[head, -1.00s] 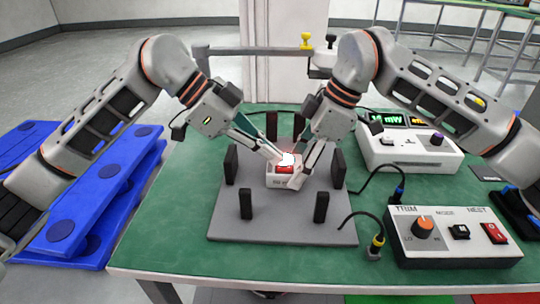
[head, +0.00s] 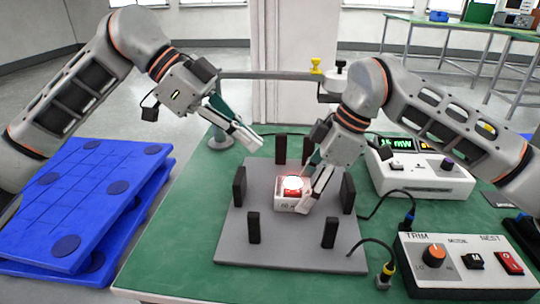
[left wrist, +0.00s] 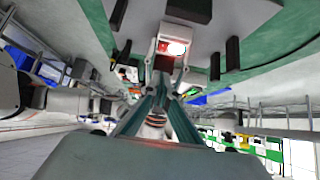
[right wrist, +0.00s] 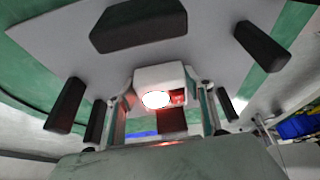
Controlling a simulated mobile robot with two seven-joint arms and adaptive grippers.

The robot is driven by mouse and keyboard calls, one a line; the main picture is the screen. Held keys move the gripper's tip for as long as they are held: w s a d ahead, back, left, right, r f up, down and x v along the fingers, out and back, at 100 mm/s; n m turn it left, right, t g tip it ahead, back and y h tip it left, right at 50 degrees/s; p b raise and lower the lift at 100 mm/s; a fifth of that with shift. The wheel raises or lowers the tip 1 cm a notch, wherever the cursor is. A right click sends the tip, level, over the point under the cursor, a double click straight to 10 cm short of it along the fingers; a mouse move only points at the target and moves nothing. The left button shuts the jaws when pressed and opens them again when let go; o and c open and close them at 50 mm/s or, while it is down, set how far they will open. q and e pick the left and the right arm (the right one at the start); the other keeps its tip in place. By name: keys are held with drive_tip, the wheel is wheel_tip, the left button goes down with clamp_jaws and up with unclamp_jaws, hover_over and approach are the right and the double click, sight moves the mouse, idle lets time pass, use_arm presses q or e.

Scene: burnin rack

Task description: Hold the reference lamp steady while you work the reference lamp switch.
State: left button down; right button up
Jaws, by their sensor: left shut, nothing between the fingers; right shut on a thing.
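The reference lamp (head: 291,205) is a small white box with a lit, glowing dome and a red switch (head: 291,189) on top. It stands on the grey plate (head: 245,257) among black posts. My right gripper (head: 306,203) is shut on the lamp body; in the right wrist view the lamp (right wrist: 147,78) sits between its fingers. My left gripper (head: 257,143) is shut and empty, up and to the left of the lamp and apart from it. In the left wrist view the lamp (left wrist: 170,48) shows beyond the closed fingertips.
A power meter box (head: 425,179) with a green display stands at the right. A control box (head: 465,275) with an orange knob and a red switch is at the front right. Cables lie between them and the plate. Blue pallets (head: 80,215) are left of the green table.

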use_arm(q)
drive_tip(key=v, duration=0.3)
drive_tip(key=shift+a, duration=0.25)
use_arm(e)
drive_tip(key=o, duration=1.3)
drive_tip(key=shift+d, duration=0.1)
